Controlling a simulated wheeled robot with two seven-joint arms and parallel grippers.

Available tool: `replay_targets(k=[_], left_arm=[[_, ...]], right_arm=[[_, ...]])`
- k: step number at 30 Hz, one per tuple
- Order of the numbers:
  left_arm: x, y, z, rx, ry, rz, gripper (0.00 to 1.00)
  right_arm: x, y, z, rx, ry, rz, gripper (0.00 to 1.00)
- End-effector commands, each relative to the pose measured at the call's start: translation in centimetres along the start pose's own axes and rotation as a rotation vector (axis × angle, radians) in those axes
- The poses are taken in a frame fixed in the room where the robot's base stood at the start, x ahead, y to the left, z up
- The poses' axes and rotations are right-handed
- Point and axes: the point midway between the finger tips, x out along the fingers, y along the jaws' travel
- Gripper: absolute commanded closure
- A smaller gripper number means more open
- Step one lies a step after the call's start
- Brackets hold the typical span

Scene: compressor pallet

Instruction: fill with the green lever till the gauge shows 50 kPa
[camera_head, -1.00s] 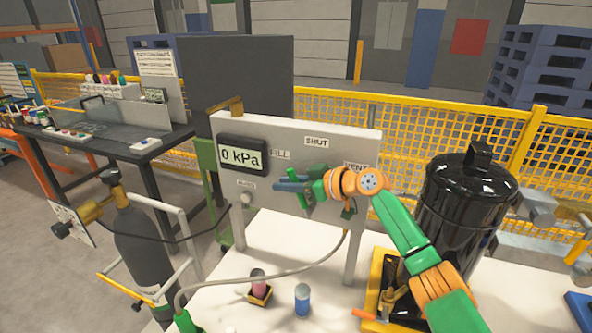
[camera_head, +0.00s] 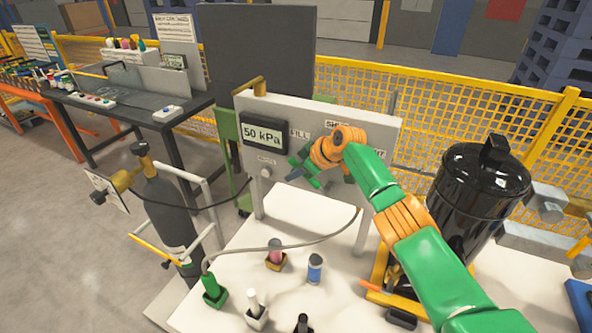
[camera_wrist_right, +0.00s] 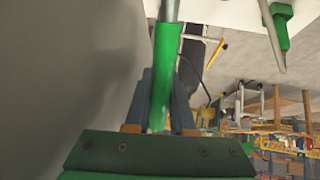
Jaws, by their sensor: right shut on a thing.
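The gauge (camera_head: 264,135) on the grey panel (camera_head: 385,128) reads 50 kPa. The FILL label (camera_head: 299,133) is just right of it. The SHUT label (camera_head: 332,124) is partly covered by my right wrist, and the VENT label is mostly hidden behind it. My right gripper (camera_head: 301,172) is in front of the panel, below the FILL label. It is shut on the green lever, whose green grip (camera_wrist_right: 164,82) stands between the blue fingers in the right wrist view, with a grey rod above it. My left gripper is not in view.
A black tank (camera_head: 480,190) stands right of my right arm. On the white tabletop (camera_head: 300,213) are a green-based hose fitting (camera_head: 213,290), a blue cylinder (camera_head: 315,268) and a pink one (camera_head: 275,252). A gas cylinder (camera_head: 170,212) stands left.

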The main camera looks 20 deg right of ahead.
Motion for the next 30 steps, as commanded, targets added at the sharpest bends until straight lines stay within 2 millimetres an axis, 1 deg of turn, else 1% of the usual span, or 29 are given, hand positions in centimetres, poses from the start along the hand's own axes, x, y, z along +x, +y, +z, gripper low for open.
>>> replay_targets(k=[11, 12, 13, 23, 26, 30], left_arm=[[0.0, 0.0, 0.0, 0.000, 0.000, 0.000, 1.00], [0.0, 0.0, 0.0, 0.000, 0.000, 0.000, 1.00], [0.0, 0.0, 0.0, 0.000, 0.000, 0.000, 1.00], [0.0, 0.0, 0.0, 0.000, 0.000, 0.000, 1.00], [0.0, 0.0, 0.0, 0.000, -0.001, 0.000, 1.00], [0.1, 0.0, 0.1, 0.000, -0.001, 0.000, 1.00]], right_arm=[[0.0, 0.0, 0.0, 0.000, -0.002, 0.001, 1.00], [0.0, 0.0, 0.0, 0.000, -0.002, 0.000, 0.67], [0.0, 0.0, 0.0, 0.000, -0.002, 0.000, 0.65], [-0.1, 0.0, 0.0, -0.001, -0.001, 0.000, 0.65], [-0.8, 0.1, 0.0, 0.000, 0.000, 0.000, 0.65], [-2.5, 0.0, 0.1, -0.004, -0.001, 0.002, 0.65]])
